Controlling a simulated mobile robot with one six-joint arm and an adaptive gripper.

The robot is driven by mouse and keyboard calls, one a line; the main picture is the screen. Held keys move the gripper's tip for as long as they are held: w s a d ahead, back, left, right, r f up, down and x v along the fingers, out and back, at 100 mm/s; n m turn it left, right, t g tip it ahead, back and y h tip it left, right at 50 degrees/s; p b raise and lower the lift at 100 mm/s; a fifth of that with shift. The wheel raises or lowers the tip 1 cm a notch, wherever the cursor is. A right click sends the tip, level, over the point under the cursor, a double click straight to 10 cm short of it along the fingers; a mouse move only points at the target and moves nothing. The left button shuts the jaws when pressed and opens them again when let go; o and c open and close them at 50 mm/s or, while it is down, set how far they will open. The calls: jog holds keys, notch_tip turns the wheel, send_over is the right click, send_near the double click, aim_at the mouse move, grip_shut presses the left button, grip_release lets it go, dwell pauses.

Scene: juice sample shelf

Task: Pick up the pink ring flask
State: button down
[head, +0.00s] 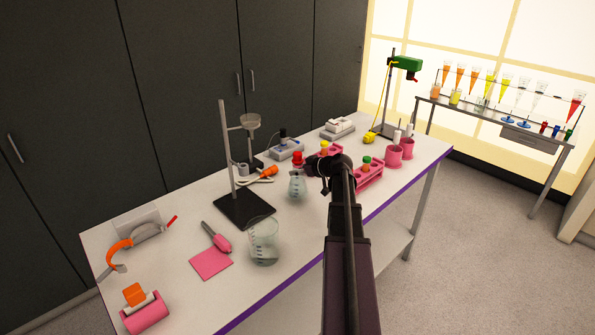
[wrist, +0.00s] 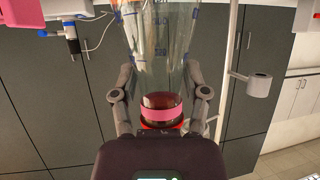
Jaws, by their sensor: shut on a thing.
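The pink ring flask (head: 297,187) is a clear conical flask with a red stopper (head: 297,158), upright over the middle of the bench. In the wrist view, which appears upside down, the flask (wrist: 158,45) fills the space between my fingers, with its pink ring (wrist: 160,115) close to my palm. My gripper (head: 311,167) reaches it from the right in the head view and is shut on it; in the wrist view my gripper (wrist: 160,88) has one finger on each side of the glass. I cannot tell whether the flask's base touches the bench.
A ring stand (head: 236,165) and a beaker (head: 263,240) stand left of the flask. A pink tube rack (head: 371,180) is close right of my arm, and pink cups (head: 393,156) are beyond it. The bench's purple front edge (head: 283,287) runs below my arm.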

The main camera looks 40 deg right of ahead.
jog(key=shift+s+r, duration=0.1)
jog(key=shift+r, duration=0.25)
jog(key=s+d, duration=0.2)
jog(key=s, duration=0.5)
jog(key=s+d+r+p, duration=0.1)
jog(key=s+d, duration=0.2)
jog(key=s, duration=0.4)
jog(key=shift+s+d, duration=0.2)
jog(key=shift+s, duration=0.05)
jog(key=shift+s+r, duration=0.1)
jog(key=shift+s, duration=0.05)
dwell(1.1)
